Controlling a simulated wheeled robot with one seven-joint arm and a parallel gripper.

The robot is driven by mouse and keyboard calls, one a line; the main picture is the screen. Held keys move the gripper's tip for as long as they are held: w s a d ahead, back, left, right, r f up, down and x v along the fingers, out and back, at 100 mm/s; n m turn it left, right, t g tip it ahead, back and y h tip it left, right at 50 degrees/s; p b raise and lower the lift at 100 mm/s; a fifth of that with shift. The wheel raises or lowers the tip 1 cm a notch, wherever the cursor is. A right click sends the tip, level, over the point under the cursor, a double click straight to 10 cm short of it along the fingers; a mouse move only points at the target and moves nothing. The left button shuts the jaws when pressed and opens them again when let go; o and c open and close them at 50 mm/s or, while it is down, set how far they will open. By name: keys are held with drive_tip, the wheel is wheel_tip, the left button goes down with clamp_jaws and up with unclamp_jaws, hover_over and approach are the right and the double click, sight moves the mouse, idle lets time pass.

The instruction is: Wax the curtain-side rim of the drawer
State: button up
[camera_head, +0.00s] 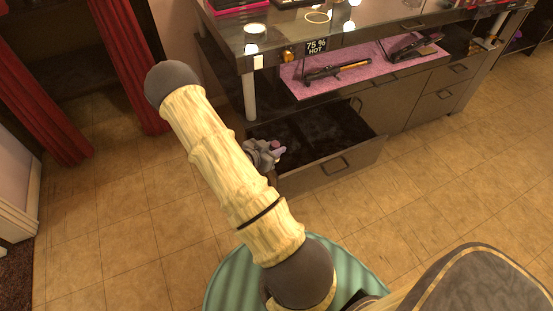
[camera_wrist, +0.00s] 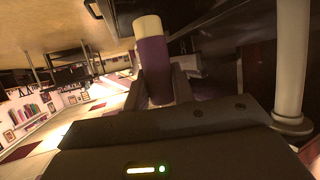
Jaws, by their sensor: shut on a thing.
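The drawer (camera_head: 330,170) is pulled open below the counter, with a dark interior and a handle on its front. Its curtain-side rim is at the left, largely hidden behind my arm and gripper. My gripper (camera_head: 268,153) is at that left side, close to the front corner. It is shut on a wax stick with a purple wrap and a cream tip, clear in the wrist view (camera_wrist: 152,62); a bit of purple shows in the head view (camera_head: 280,151). I cannot tell whether the stick touches the rim.
Red curtains (camera_head: 122,60) hang at the left. A white counter leg (camera_wrist: 290,60) stands close on the right in the wrist view. The glass-topped counter (camera_head: 370,35) overhangs the drawer, and a pink mat (camera_head: 310,88) with tools lies on its shelf. Tiled floor (camera_head: 120,225) is clear at left.

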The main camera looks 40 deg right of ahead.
drive_tip(key=shift+s+d+f+m+g, duration=0.1)
drive_tip(key=shift+s+f+m+g, duration=0.1)
drive_tip(key=shift+m+g, duration=0.15)
drive_tip(key=shift+f, duration=0.1)
